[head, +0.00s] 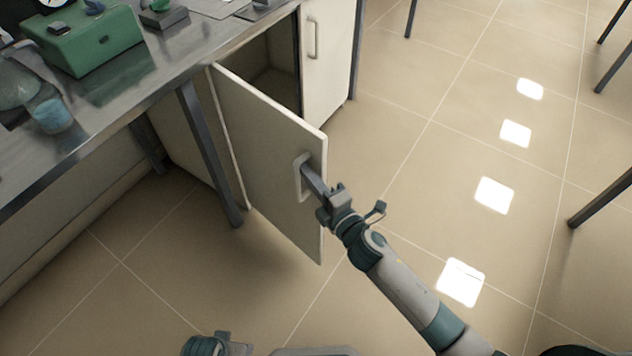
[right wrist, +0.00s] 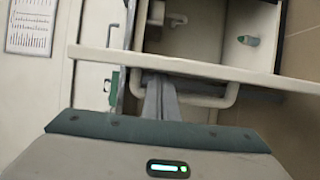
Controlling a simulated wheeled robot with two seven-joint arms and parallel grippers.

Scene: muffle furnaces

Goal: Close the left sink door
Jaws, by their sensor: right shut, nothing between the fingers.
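The left sink door (head: 265,150) is a pale cabinet door standing wide open, swung out from the cabinet below the counter. Its handle (head: 297,180) is a pale bar loop near the free edge. My right gripper (head: 309,177) is shut with nothing between its fingers, and its fingertips are at the handle. In the right wrist view, the fingers (right wrist: 160,98) lie at the handle loop (right wrist: 232,97), close to the door (right wrist: 210,70); I cannot tell whether they touch it. My left gripper's fingers are not in view.
The neighbouring right door (head: 327,60) is shut. The dark open compartment (head: 272,65) shows behind the left door. A metal table leg (head: 210,150) stands left of the door. The metal counter (head: 150,90) holds a green box (head: 85,40). The tiled floor (head: 420,160) at right is mostly clear.

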